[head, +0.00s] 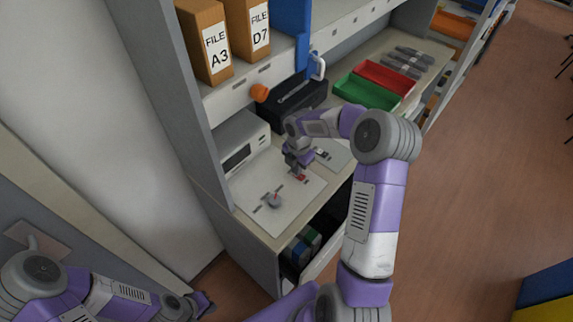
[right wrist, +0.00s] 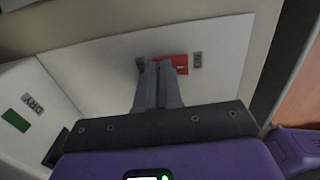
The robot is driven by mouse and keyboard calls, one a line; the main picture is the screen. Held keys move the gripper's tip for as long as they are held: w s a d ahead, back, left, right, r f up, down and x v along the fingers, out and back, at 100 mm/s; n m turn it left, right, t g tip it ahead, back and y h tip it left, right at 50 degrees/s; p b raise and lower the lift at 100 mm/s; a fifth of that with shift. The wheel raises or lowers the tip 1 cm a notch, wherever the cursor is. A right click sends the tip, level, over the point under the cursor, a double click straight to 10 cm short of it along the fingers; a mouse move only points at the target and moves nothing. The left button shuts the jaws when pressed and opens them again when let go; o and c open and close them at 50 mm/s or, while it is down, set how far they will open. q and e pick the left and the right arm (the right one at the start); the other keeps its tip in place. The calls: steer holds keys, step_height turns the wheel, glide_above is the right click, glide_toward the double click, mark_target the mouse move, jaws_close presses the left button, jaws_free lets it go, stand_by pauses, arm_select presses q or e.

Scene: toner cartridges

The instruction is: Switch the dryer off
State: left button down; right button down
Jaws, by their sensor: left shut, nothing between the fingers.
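My left gripper (head: 203,302) is shut and empty at lower left, away from the worktop.
A white box with a dark window (head: 241,147) stands behind. A black case (head: 290,104), a green tray (head: 366,92) and a red tray (head: 385,77) are further along. File boxes stand above.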

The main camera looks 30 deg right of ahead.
mark_target(302, 176)
steer(key=shift+s+f, duration=0.25)
steer(key=shift+f, duration=0.1)
steer(key=shift+s+d, duration=0.25)
steer(key=shift+s, duration=0.7)
steer(key=shift+r+p, duration=0.4)
steer(key=shift+p, duration=0.15)
step_height(302, 176, up, 4)
steer(key=p, duration=0.3)
steer(key=shift+w, duration=0.15)
step_height(302, 176, up, 10)
steer(key=shift+p, duration=0.4)
steer(key=shift+f, duration=0.1)
